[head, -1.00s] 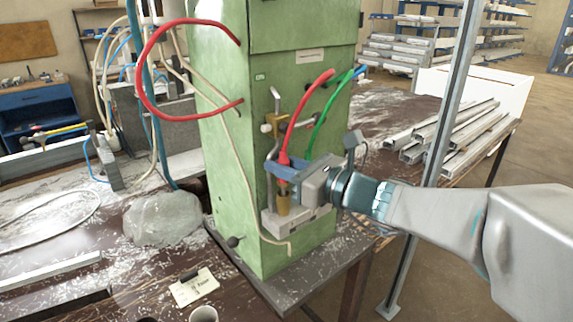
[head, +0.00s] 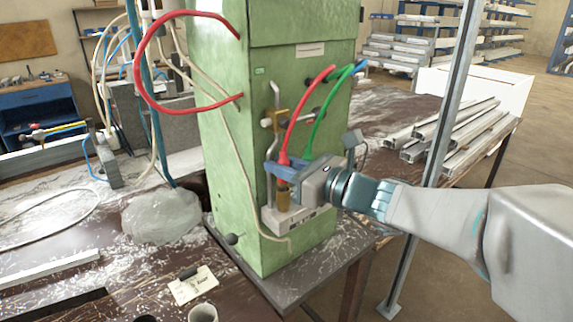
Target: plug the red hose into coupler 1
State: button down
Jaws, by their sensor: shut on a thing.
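My gripper (head: 281,172), with blue fingers, is shut on the lower end of the red hose (head: 299,118) at the front of the green cabinet. The hose arcs up from the fingers to the cabinet's upper right. Just below the fingers a brass coupler (head: 283,200) stands upright on a grey block (head: 285,219) fixed to the cabinet. The fingers hide the hose tip, so I cannot tell whether it is inside the coupler or just above it. Coupler numbers are too small to read.
A green hose (head: 327,112) hangs close to the right of the red one and goes down behind my gripper. A brass valve (head: 279,119) and bent pipe are above. A red loop (head: 140,75) leaves the green cabinet (head: 222,150) on the left. A metal post (head: 436,150) stands right.

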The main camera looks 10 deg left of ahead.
jog(key=shift+f+b, duration=0.65)
jog(key=shift+f, duration=0.05)
dwell(0.5)
jog(key=c, duration=1.2)
grip_release()
jog(key=shift+r, duration=0.1)
jog(key=shift+d, duration=0.1)
jog(key=shift+s+d, duration=0.1)
jog(key=shift+d, duration=0.25)
jog(key=v, duration=0.8)
jog(key=shift+p, duration=0.45)
jog(key=shift+s, duration=0.1)
